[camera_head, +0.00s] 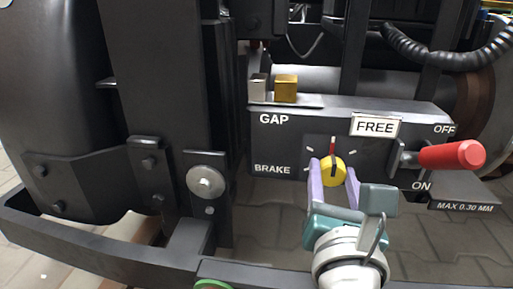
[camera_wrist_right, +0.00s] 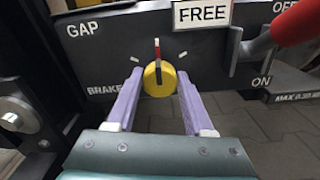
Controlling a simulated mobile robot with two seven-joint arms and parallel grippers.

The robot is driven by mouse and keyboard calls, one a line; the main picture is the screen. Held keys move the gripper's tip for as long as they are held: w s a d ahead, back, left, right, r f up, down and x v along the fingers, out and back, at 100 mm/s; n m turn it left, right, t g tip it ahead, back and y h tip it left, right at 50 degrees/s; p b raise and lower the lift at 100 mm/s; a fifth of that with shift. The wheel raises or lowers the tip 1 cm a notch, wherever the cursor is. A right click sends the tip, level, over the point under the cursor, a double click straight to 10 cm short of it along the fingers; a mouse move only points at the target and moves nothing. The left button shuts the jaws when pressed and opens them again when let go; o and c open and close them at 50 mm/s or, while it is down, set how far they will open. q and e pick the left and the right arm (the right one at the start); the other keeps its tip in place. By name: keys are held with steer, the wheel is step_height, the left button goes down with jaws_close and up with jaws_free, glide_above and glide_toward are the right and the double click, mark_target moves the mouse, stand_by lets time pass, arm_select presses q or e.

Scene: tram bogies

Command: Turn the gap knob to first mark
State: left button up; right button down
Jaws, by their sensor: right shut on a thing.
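The gap knob is a yellow round knob (camera_head: 333,172) with a dark bar and a red pointer that points about straight up. It sits on the dark panel below the FREE sign, and it also shows in the right wrist view (camera_wrist_right: 159,79). Pale tick marks stand around it on the panel. My right gripper (camera_head: 334,176) has its two purple fingers on either side of the knob, shut on it; in the wrist view the fingers (camera_wrist_right: 160,88) flank it left and right. My left gripper is not in view.
A red-handled lever (camera_head: 452,155) sits right of the knob, between OFF and ON labels. A FREE sign (camera_head: 375,125) is above the knob. A silver block (camera_head: 258,87) and a brass block (camera_head: 286,88) stand on the panel's ledge. A dark frame beam (camera_head: 100,255) runs along the front.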

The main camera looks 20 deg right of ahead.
steer(key=n+p, duration=0.2)
steer(key=n, duration=0.3)
steer(key=shift+n, duration=0.3)
steer(key=n+p, duration=0.1)
steer(key=n, duration=0.5)
steer(key=shift+a+p, duration=0.1)
steer(key=shift+p, duration=0.2)
steer(key=n+p, duration=0.1)
steer(key=n, duration=0.5)
steer(key=shift+n, duration=0.3)
steer(key=n+p, duration=0.1)
steer(key=n, duration=0.3)
steer(key=shift+f+n, duration=0.1)
steer(key=shift+n, duration=0.7)
steer(key=shift+c, duration=1.5)
jaws_free()
